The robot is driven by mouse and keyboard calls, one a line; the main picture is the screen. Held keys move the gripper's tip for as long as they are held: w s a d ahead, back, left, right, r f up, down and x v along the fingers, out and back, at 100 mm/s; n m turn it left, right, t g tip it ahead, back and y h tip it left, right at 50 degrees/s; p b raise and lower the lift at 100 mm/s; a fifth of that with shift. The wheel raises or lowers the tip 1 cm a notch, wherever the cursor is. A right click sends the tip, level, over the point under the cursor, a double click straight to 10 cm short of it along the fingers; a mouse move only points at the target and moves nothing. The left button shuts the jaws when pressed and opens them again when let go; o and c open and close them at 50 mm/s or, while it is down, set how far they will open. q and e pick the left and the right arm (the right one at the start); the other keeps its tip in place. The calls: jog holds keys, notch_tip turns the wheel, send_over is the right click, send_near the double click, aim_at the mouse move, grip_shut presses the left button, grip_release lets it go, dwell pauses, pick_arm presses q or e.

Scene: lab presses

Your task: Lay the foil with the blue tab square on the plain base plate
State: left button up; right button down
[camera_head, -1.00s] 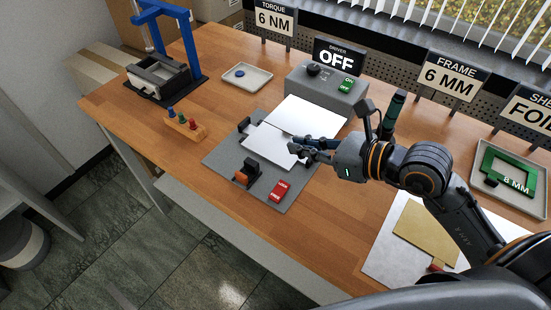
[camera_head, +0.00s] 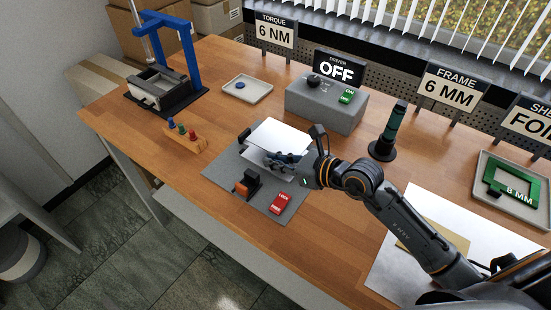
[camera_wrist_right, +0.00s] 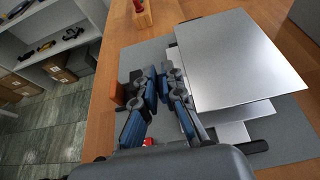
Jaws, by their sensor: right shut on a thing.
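I cannot tell whether foil and plate touch. My left gripper is not in view.
The orange-and-black clamp (camera_head: 245,183) and red lock block (camera_head: 280,203) stand on the mat's front. The grey driver box (camera_head: 325,103) is behind, a screwdriver in its stand (camera_head: 385,145) to the right. A white sheet (camera_head: 400,265) and a tray with a green frame (camera_head: 510,182) lie at right.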

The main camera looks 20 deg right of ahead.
jog(key=shift+f, duration=0.25)
jog(key=shift+f+b, duration=0.25)
jog(key=shift+b, duration=0.1)
jog(key=c, duration=1.5)
grip_release()
jog(key=shift+o, duration=0.2)
jog(key=shift+r, duration=0.1)
jog(key=shift+r+p, duration=0.3)
jog(key=shift+p, duration=0.05)
jog(key=b+v, duration=0.2)
jog(key=v, duration=1)
